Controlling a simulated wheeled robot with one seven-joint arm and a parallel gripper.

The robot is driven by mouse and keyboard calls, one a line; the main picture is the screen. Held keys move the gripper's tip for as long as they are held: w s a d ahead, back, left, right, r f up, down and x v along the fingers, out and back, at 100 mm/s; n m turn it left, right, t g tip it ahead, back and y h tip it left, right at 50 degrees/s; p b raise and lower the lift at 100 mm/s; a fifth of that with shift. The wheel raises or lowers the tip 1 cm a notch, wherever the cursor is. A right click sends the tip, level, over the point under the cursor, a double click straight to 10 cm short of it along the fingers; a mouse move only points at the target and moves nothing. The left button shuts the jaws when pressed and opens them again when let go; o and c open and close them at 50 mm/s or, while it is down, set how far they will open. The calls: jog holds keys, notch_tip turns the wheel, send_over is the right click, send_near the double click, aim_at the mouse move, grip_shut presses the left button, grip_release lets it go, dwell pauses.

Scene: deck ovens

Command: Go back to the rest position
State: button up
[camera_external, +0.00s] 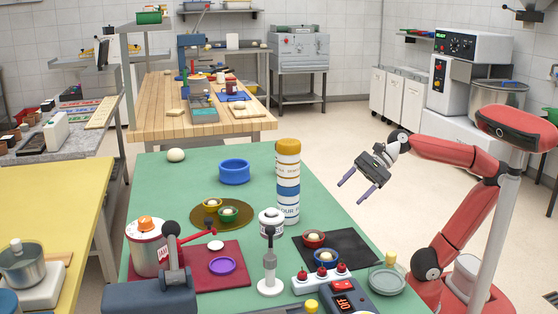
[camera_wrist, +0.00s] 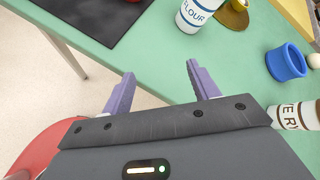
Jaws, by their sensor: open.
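My gripper (camera_external: 358,193) is open and empty. In the external view it hangs in the air past the right edge of the green table (camera_external: 160,190), above floor level, with its purple fingers pointing left and down. In the wrist view the two purple fingertips (camera_wrist: 158,80) are wide apart with nothing between them, over the table's edge. The red arm comes in from the right.
A black mat (camera_external: 352,242) with small bowls lies nearer. Floor (camera_external: 320,130) beyond the table's right edge is clear.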

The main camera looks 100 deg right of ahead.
jog(key=s+d+f+n+g+h, duration=0.1)
jog(key=s+f+n+g+h, duration=0.2)
jog(key=s+f+n, duration=0.45)
jog(key=s+d+f+n+g+h, duration=0.15)
jog(key=s+f+n+h, duration=0.3)
jog(key=s+n, duration=0.5)
jog(key=w+a+f+n+y+b, duration=0.1)
jog(key=w+a+f+n+y, duration=0.2)
jog(key=w+a+f+n, duration=0.1)
jog(key=shift+w+a+f+n+g, duration=0.35)
jog(key=shift+w+f, duration=0.3)
jog(key=shift+w, duration=0.45)
jog(key=shift+o, duration=0.9)
jog(key=w+a+f+n+y, duration=0.2)
jog(key=w+a+f+n, duration=0.2)
jog(key=w, duration=0.1)
jog(key=shift+a+f+b, duration=0.25)
jog(key=shift+f+b, duration=0.05)
jog(key=shift+b, duration=0.05)
jog(key=shift+o, duration=0.7)
jog(key=shift+w+a+f+n, duration=0.1)
jog(key=shift+a+f+n, duration=0.05)
jog(key=shift+n, duration=0.1)
